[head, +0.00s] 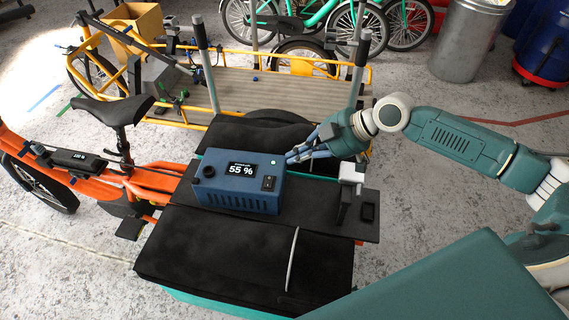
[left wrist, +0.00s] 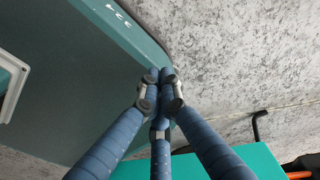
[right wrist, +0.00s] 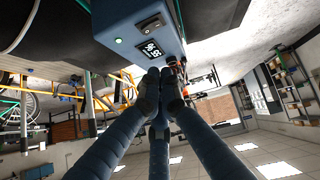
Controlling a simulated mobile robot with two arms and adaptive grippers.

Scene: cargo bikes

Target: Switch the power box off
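The blue power box (head: 225,190) sits on a black board over the orange cargo bike's rear. Its screen (head: 241,170) is lit and reads 55 %, beside a small green light. A black rocker switch (head: 268,183) is on its right part; the box and switch (right wrist: 151,22) also show in the right wrist view. My right gripper (head: 290,157) has its blue fingers together and empty, just right of the box's back right corner. Whether it touches the box I cannot tell. My left gripper (left wrist: 160,74) is shut and empty, away from the box, and out of the head view.
A grey clamp-like fixture (head: 350,178) stands on the board right of the box. Black bags (head: 240,255) lie around the board. A yellow cargo bike (head: 300,85) stands behind, with teal bikes and a metal bin (head: 468,40) farther back. Grey floor is open at front left.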

